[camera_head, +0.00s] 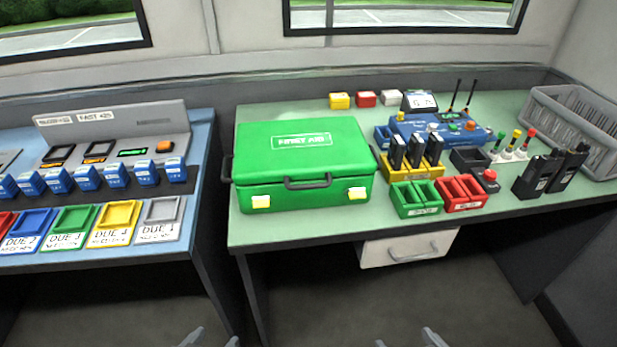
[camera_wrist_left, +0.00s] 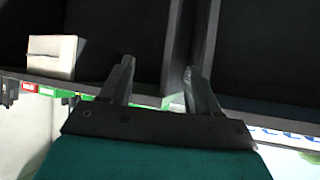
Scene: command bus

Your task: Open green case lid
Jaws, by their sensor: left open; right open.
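The green case (camera_head: 302,198) stands closed on the left part of the green-topped table in the head view. Its lid (camera_head: 300,148) is down and carries a white first-aid label. My left gripper (camera_head: 208,338) shows at the bottom edge, open and empty, well short of the case and lower than the table. It also shows in the left wrist view (camera_wrist_left: 158,78), fingers apart. My right gripper (camera_head: 411,341) is at the bottom edge, open and empty.
Green and red trays (camera_head: 417,198), black radios (camera_head: 538,175) and a grey crate (camera_head: 575,130) occupy the table's right side. A white drawer (camera_head: 408,247) hangs under the front edge. A left desk (camera_head: 110,255) holds coloured bins. Floor in front is clear.

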